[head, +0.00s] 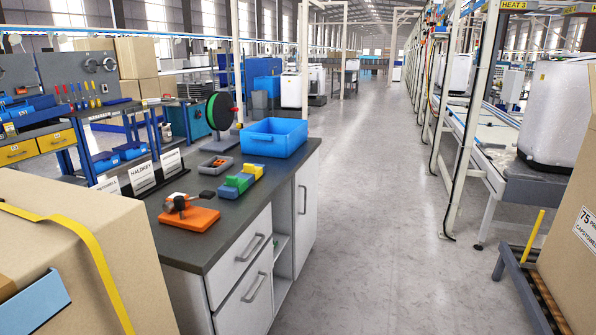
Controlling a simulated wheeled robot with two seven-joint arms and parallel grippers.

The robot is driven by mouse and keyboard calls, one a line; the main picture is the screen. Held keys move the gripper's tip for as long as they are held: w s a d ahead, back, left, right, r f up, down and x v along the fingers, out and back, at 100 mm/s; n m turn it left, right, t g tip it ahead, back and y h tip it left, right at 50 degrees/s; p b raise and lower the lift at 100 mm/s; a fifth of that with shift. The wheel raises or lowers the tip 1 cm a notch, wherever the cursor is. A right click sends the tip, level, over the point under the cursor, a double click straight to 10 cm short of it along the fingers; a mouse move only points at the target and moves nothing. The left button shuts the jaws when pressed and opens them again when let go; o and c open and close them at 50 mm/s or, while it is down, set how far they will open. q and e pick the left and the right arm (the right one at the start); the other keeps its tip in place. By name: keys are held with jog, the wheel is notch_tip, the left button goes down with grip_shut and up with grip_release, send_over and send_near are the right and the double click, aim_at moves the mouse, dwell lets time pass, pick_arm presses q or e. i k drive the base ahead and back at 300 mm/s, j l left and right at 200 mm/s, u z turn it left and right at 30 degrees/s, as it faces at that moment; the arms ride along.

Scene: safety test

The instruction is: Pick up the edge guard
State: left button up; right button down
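I cannot say for certain which thing is the edge guard. A blue angled piece (36,303) lies against the large cardboard box (95,240) at the bottom left, cut off by the picture's edge. A yellow strap (95,262) runs over the same box. On the dark-topped workbench (232,208) are an orange block (190,219) with a dark tool on it, and small green and yellow-and-blue pieces (240,182). Neither of my grippers shows in the head view.
A blue bin (274,138), a grey tray (216,165), a green-and-black reel (220,111) and label cards (141,174) stand on the bench. A conveyor line and a cardboard box (574,225) are on the right. The grey floor aisle (375,220) between is clear.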

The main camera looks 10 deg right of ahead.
aim_at(248, 169)
jog(key=i+l+u, duration=0.1)
jog(key=i+l, duration=0.4)
jog(key=i+l+u, duration=0.1)
jog(key=i+l, duration=0.4)
jog(key=l, duration=0.2)
